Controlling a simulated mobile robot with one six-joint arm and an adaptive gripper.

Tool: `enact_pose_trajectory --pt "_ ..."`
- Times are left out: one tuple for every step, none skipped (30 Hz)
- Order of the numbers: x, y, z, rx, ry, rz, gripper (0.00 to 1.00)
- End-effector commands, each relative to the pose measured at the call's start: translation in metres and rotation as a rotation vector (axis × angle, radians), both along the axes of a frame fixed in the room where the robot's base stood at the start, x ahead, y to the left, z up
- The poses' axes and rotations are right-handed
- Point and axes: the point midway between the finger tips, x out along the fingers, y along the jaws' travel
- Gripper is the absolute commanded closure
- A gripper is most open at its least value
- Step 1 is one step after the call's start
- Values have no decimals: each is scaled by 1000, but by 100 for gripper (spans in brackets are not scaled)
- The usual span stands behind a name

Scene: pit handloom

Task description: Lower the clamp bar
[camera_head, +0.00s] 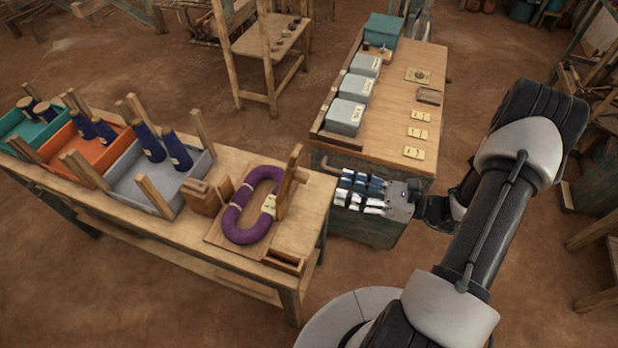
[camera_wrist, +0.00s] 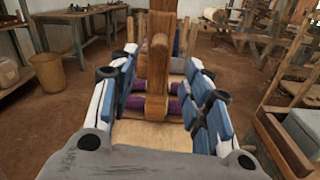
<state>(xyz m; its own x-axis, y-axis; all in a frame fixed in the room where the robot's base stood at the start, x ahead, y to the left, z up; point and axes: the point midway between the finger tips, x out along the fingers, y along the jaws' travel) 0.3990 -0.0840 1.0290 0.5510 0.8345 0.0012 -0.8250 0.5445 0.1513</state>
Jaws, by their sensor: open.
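The wooden clamp bar (camera_head: 289,180) stands raised and tilted at the right end of the long bench, over the board with the purple yarn hank (camera_head: 240,215). In the wrist view the clamp bar (camera_wrist: 157,75) stands in the middle of the picture, between the lines of my two fingers, with the purple hank (camera_wrist: 178,88) behind and beside it. My gripper (camera_head: 341,189) is open and empty, to the right of the bar. In the head view a gap shows between its fingertips and the bar. The bar's lower end is partly hidden.
Grey (camera_head: 160,175), orange (camera_head: 85,145) and teal trays with dark blue spools and wooden posts stand along the bench. A small wooden block (camera_head: 203,197) sits left of the hank. Behind my gripper is a table (camera_head: 410,95) with grey boxes and yellow cards.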

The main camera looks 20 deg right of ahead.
Motion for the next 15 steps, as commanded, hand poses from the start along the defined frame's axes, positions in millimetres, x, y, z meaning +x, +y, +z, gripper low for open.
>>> enact_pose_trajectory --pt "6 11 -1 0 1 6 55" --pt "9 17 -1 0 1 7 55" --pt "14 25 -1 0 1 7 55" --pt "18 30 -1 -1 1 6 55" --pt "21 35 -1 -2 1 7 55" --pt "26 42 -1 -2 1 6 55" --pt "29 48 -1 -2 1 6 55" --pt "33 52 -1 -2 1 6 55" --pt "37 58 -1 -1 1 5 55" --pt "39 63 -1 -2 1 6 55" --pt "42 66 -1 -2 1 5 55" --pt "45 71 -1 -2 0 5 55" --pt "48 74 -1 -2 0 4 55" --pt "50 76 -1 -2 0 3 55" --pt "52 80 -1 -2 0 4 55"
